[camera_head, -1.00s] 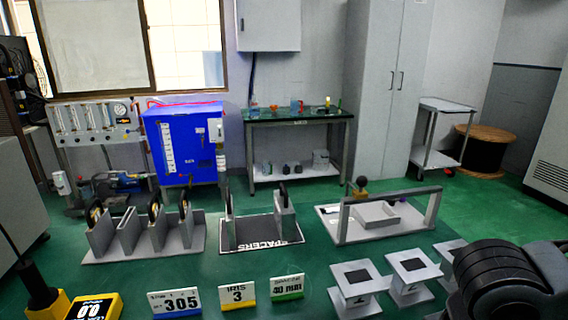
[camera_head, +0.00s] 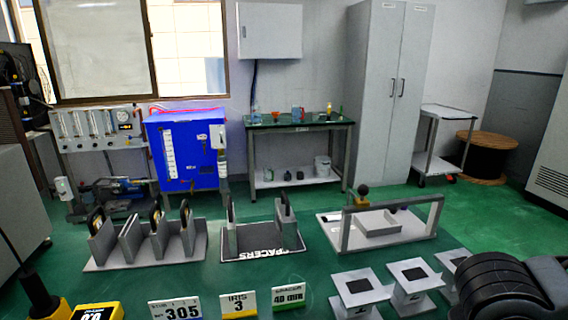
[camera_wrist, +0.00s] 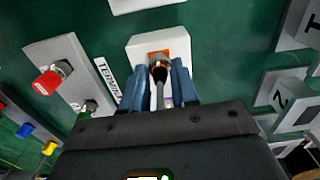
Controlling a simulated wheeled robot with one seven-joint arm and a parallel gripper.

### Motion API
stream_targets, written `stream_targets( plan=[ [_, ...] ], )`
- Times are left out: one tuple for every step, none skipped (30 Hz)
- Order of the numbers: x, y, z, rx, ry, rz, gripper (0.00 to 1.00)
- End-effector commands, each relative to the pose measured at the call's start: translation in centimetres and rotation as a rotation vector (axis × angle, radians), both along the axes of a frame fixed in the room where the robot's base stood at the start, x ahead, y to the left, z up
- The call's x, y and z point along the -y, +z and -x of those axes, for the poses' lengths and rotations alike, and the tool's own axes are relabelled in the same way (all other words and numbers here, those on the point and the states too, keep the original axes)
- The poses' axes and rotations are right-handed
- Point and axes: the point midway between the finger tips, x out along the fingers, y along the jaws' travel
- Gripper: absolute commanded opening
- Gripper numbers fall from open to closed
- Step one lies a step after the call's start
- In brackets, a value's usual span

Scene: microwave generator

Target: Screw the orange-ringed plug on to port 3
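In the wrist view my gripper (camera_wrist: 159,72) points at a white block with an orange square face (camera_wrist: 158,58). A dark plug end (camera_wrist: 159,75) with a grey cable lies between my two blue fingers, in front of the orange part. Narrow gaps seem to show beside it, so the fingers look open around it. Whether the orange part is the plug's ring is unclear. Pedestals marked 2 (camera_wrist: 279,98) and 1 (camera_wrist: 316,20) stand at right. No port marked 3 can be read. The head view does not show my fingers.
A grey plate (camera_wrist: 68,62) with a red-capped fitting (camera_wrist: 50,79) lies left in the wrist view, beside a partly hidden label strip (camera_wrist: 106,78). Black-topped pedestals (camera_head: 358,283) stand near my arm in the head view. A framed tray stand (camera_head: 385,232) and spacer rack (camera_head: 258,245) lie behind.

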Motion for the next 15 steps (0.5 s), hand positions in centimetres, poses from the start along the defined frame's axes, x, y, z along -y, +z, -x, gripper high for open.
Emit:
stream_targets(
  plan=[
    [0.00, 0.00, 0.00, 0.000, 0.000, 0.000, 0.23],
    [-0.01, 0.00, 0.00, 0.000, 0.000, 0.000, 0.20],
    [-0.01, 0.00, 0.00, 0.000, 0.000, 0.000, 0.16],
    [-0.01, 0.00, 0.00, 0.000, 0.000, 0.000, 0.13],
    [-0.01, 0.00, 0.00, 0.000, 0.000, 0.000, 0.10],
    [-0.01, 0.00, 0.00, 0.000, 0.000, 0.000, 0.07],
    [-0.01, 0.00, 0.00, 0.000, 0.000, 0.000, 0.04],
    [-0.01, 0.00, 0.00, 0.000, 0.000, 0.000, 0.01],
    [-0.01, 0.00, 0.00, 0.000, 0.000, 0.000, 0.00],
    [-0.01, 0.01, 0.00, 0.000, 0.000, 0.000, 0.00],
    [-0.01, 0.01, 0.00, 0.000, 0.000, 0.000, 0.00],
    [-0.02, 0.01, 0.00, 0.000, 0.000, 0.000, 0.00],
    [-0.02, 0.01, 0.00, 0.000, 0.000, 0.000, 0.00],
    [-0.02, 0.01, 0.00, 0.000, 0.000, 0.000, 0.00],
    [-0.02, 0.01, 0.01, 0.000, 0.000, 0.000, 0.00]
  ],
)
